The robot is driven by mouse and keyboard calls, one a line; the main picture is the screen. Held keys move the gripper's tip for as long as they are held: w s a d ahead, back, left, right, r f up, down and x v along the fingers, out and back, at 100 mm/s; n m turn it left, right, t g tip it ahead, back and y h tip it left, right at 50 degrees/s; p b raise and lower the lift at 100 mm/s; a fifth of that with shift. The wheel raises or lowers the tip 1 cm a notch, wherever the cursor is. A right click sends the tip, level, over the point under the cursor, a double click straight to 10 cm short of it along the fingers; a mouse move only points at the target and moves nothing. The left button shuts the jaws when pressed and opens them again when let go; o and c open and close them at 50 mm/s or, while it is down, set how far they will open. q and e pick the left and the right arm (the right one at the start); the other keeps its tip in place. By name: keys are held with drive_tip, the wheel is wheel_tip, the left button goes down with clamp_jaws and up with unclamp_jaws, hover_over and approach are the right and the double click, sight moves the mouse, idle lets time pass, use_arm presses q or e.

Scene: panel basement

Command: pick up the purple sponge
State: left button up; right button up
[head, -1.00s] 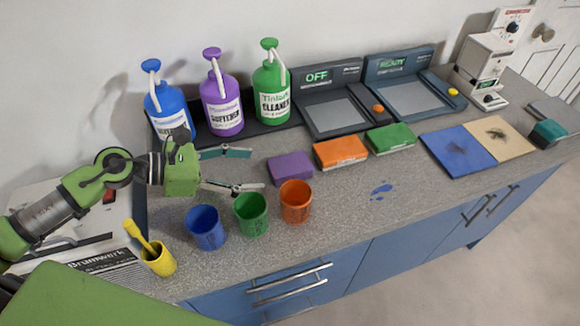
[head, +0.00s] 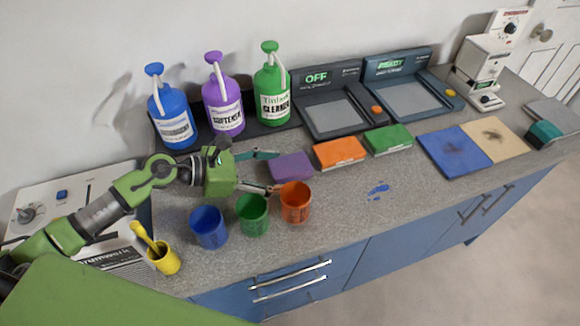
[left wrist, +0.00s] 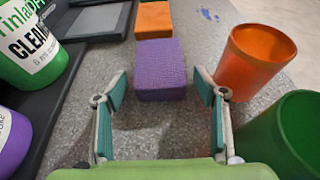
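The purple sponge (head: 292,167) lies flat on the grey speckled counter, left of the orange sponge. In the left wrist view the purple sponge (left wrist: 160,70) sits straight ahead, centred between the fingertips or just beyond them. My left gripper (head: 268,171) is open, its teal-padded fingers low over the counter, pointing at the sponge's left end. In the left wrist view the left gripper (left wrist: 160,92) has nothing between its fingers. I cannot tell whether a finger touches the sponge. My right gripper is not in view.
The orange cup (head: 296,203) stands close to the gripper's near finger, with green (head: 252,214) and blue (head: 209,227) cups beside it. The orange sponge (head: 339,152) and green sponge (head: 388,139) lie to the right. Pump bottles, including a purple one (head: 223,105), stand behind.

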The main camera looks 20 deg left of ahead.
use_arm(q)
drive_tip(key=c, duration=0.7)
